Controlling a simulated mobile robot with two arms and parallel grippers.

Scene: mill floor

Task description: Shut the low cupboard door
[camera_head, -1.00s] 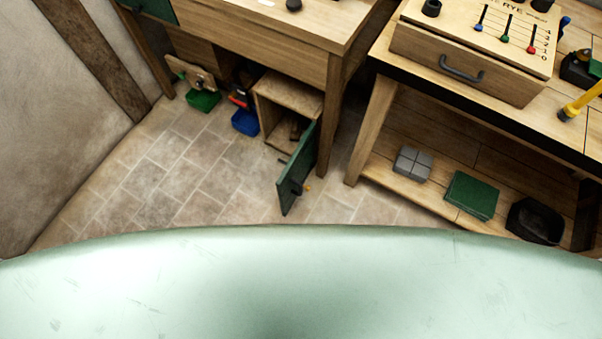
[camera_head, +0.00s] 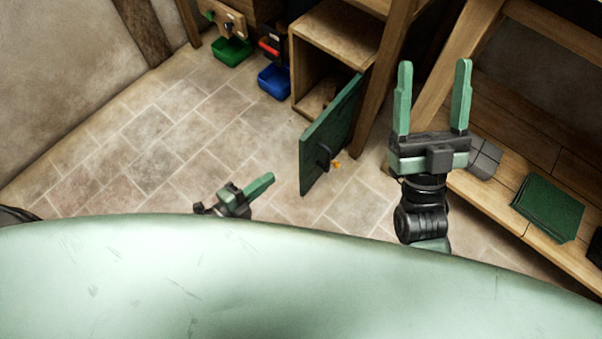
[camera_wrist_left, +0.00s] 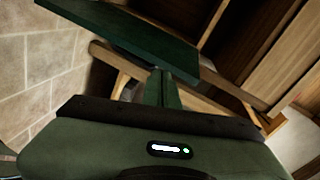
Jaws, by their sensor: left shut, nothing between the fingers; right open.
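My right gripper (camera_head: 433,95) is open and empty, right of the door.
A green bin (camera_head: 232,51) and a blue bin (camera_head: 274,81) sit left of the cupboard. The tiled floor at left is clear.

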